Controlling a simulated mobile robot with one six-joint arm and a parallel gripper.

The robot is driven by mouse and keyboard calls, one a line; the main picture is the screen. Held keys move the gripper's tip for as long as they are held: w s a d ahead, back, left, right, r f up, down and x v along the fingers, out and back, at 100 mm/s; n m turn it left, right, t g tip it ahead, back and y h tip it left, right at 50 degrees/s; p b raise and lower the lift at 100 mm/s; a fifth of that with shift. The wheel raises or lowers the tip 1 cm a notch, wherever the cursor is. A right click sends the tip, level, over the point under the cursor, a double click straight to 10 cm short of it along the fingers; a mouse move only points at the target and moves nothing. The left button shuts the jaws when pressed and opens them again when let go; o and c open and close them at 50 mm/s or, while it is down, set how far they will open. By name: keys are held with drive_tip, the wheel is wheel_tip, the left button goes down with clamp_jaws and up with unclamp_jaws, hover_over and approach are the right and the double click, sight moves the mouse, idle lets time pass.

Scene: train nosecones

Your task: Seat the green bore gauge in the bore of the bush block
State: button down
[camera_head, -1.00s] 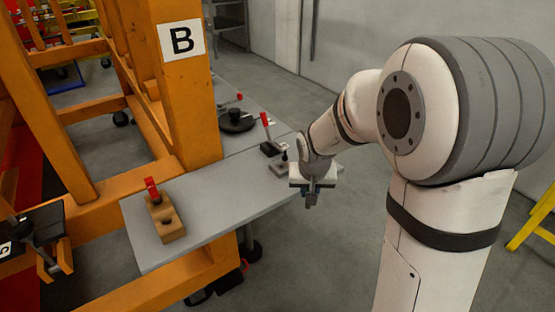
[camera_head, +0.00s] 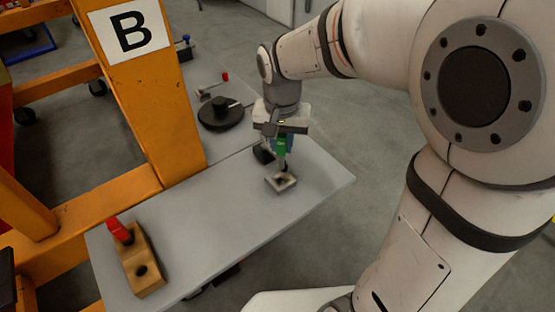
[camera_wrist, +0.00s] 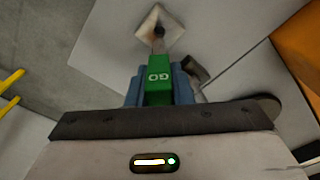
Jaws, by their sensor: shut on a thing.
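The green bore gauge, marked GO, shows in the head view (camera_head: 282,146) and in the wrist view (camera_wrist: 159,86). My gripper (camera_head: 284,140) is shut on its green handle, between blue fingers in the wrist view (camera_wrist: 160,90). The gauge's pin points away from the gripper, toward a small square metal block (camera_head: 281,182) with a dark hole, which looks like the bush block. The block also shows in the wrist view (camera_wrist: 168,40), with the pin's end over its middle. I cannot tell whether the tip is above the bore or inside it.
A wooden block (camera_head: 146,270) with a hole and a red-handled piece (camera_head: 120,231) stands at the grey table's (camera_head: 220,222) near left. A black round base (camera_head: 220,116) lies behind. The orange post (camera_head: 150,90) marked B rises at left. Table between the blocks is clear.

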sight(281, 160)
drive_tip(key=shift+s+f, duration=0.1)
drive_tip(key=shift+f, duration=2.7)
drive_tip(key=shift+f, duration=0.25)
drive_tip(key=c, duration=1.3)
unclamp_jaws()
drive_tip(key=shift+r, duration=0.1)
drive_tip(key=r, duration=0.8)
drive_tip(key=s+r, duration=0.1)
drive_tip(key=r, duration=0.3)
drive_tip(key=shift+r, duration=0.15)
drive_tip(key=s+d+f, duration=0.1)
drive_tip(key=s+d, duration=0.3)
drive_tip(key=s+d+f+n+t, duration=0.1)
drive_tip(key=s+d, duration=0.2)
drive_tip(key=s, duration=0.1)
drive_tip(key=s+d+f+n+t, duration=0.1)
drive_tip(key=s+d, duration=0.3)
drive_tip(key=shift+s+d+f, duration=0.1)
drive_tip(key=shift+d+f, duration=0.15)
drive_tip(key=shift+d, duration=0.1)
